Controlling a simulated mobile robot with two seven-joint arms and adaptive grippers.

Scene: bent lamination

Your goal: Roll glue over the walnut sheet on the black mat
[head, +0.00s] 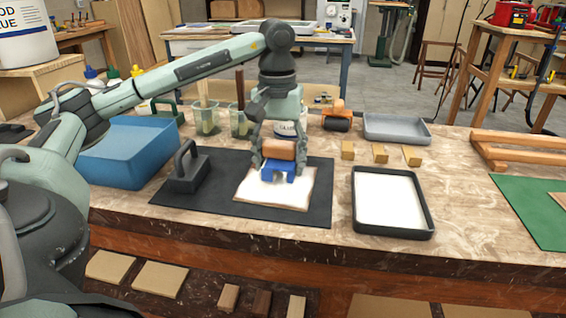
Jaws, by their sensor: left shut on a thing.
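My left gripper (278,160) is shut on a roller with a tan cylindrical grip and a blue frame (281,174). It holds the roller low over the sheet (290,193), which lies on the black mat (215,200). The sheet's top looks mostly white, with some brownish tint at the edges. I cannot tell whether the roller touches it; its underside is hidden. A black tray (428,222) with a white layer inside stands to the right of the mat. My right gripper is not in view.
A dark handled block (187,170) stands on the mat's left part, beside a blue bin (125,160). Behind are cups with brushes (240,125), an orange and black tool (337,117) and a grey tray (397,128). Small wooden blocks (380,154) and a green mat (535,208) lie right.

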